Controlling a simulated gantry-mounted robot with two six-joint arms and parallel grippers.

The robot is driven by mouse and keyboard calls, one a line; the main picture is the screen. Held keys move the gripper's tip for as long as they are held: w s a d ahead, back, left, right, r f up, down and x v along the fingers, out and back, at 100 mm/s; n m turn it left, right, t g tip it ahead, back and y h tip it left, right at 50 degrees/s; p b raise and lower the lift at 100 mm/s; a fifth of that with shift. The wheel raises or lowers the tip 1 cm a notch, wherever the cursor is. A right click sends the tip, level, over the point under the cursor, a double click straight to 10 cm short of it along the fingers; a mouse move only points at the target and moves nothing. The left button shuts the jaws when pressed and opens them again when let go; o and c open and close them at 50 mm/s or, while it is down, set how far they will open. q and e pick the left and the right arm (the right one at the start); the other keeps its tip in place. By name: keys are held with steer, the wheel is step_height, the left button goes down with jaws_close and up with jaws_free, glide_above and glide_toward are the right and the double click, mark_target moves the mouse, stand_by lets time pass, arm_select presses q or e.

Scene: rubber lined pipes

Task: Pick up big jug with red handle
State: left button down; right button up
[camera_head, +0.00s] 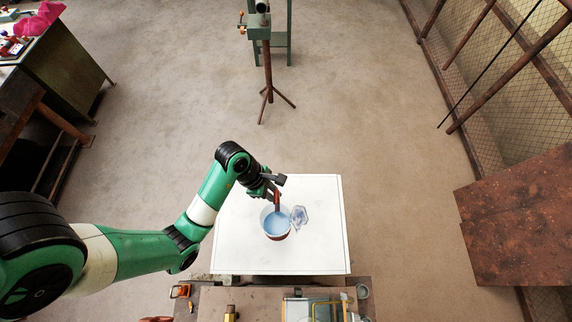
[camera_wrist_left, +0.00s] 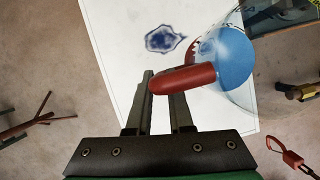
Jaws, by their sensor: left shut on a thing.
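The big jug (camera_head: 277,224) stands over the white board, with a pale blue inside and a red handle (camera_head: 277,198) pointing away from the front edge. In the left wrist view the jug (camera_wrist_left: 225,60) is at the upper right, and its red handle (camera_wrist_left: 183,79) reaches between the fingers. My left gripper (camera_head: 272,189) is shut on the handle; it also shows in the left wrist view (camera_wrist_left: 162,88). I cannot tell whether the jug touches the board. My right gripper is not in view.
The white board (camera_head: 240,250) has a blue and white patterned patch (camera_head: 299,215) just right of the jug. A cluttered bench (camera_head: 260,300) lies along the front. A rusty brown table (camera_head: 520,220) is at the right. The floor around the board is open.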

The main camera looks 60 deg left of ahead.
arm_select(q)
steer(key=shift+s+r, duration=0.4)
steer(key=shift+s, duration=0.45)
steer(key=shift+s+r, duration=0.35)
steer(key=shift+s, duration=0.5)
steer(key=shift+s+r, duration=0.4)
steer(key=shift+s, duration=0.45)
